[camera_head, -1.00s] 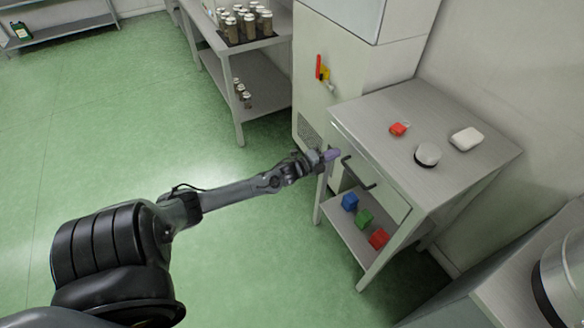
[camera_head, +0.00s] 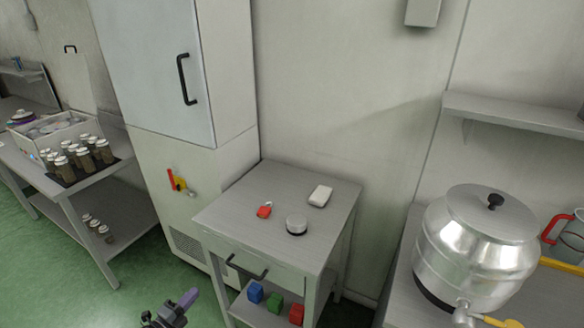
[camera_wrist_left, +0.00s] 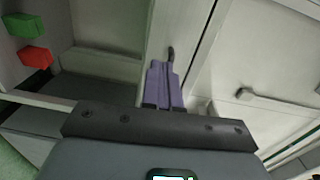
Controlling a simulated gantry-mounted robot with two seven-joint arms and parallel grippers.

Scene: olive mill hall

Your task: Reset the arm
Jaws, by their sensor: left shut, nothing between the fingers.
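My left gripper (camera_head: 186,299) shows at the bottom of the head view, its purple fingers in front of and to the left of the small metal table (camera_head: 335,205). In the left wrist view its purple fingers (camera_wrist_left: 163,84) are pressed together with nothing between them. They point toward pale panels; I cannot tell the exact gap to them. Most of the left arm is below the head view's edge. My right gripper is in neither view.
Blue (camera_head: 255,292), green (camera_head: 275,302) and red (camera_head: 297,314) cubes sit below. A steel pot (camera_head: 475,250) stands right.

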